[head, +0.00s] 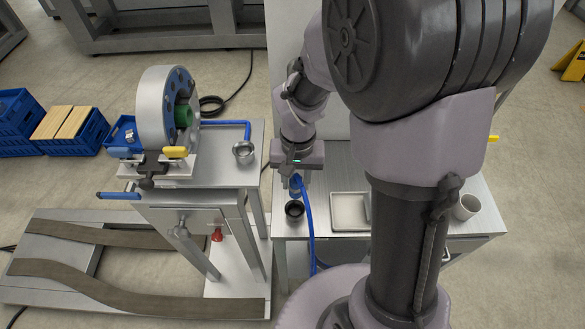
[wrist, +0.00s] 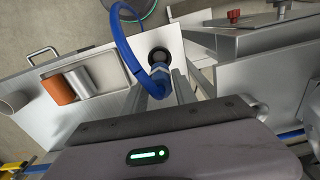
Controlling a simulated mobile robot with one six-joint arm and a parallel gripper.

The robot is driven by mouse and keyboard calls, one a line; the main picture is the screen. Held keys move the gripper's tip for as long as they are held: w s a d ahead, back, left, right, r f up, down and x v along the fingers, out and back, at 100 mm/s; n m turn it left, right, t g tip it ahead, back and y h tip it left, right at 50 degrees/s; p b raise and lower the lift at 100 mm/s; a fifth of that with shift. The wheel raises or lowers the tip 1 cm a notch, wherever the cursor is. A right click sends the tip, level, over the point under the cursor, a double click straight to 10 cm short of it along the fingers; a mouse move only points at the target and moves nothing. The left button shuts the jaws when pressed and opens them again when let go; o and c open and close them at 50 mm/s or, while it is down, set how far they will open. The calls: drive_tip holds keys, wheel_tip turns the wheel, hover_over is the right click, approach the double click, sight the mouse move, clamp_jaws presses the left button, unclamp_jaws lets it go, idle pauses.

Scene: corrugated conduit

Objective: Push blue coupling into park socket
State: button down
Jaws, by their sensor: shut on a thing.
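The blue coupling (head: 295,184) is held in my gripper (head: 296,177), just above the small table on the right. In the wrist view my gripper (wrist: 165,88) has its two fingers on either side of the blue coupling (wrist: 159,72). A blue hose (head: 308,225) runs from the coupling down past the table's front edge. The park socket, a black round cup (head: 294,209), stands on the table below the coupling. It also shows in the wrist view as a black ring (wrist: 159,55) just beyond the coupling. The coupling looks apart from the socket in the head view.
To the left stands a machine with a large grey ring (head: 154,108) and a metal cup (head: 244,152). Blue crates (head: 20,122) stand further left.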

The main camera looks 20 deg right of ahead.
drive_tip(key=shift+s+f, duration=0.15)
drive_tip(key=shift+f, duration=0.15)
drive_tip(key=shift+a+f+b, duration=0.15)
drive_tip(key=shift+f+b, duration=0.2)
drive_tip(key=shift+f, duration=0.15)
wheel_tip(320, 180, down, 9)
drive_tip(key=b, duration=0.7)
drive_tip(key=shift+f+b, duration=0.2)
drive_tip(key=shift+b, duration=0.2)
idle(0.4)
drive_tip(key=c, duration=0.5)
unclamp_jaws()
drive_tip(key=shift+r, duration=0.1)
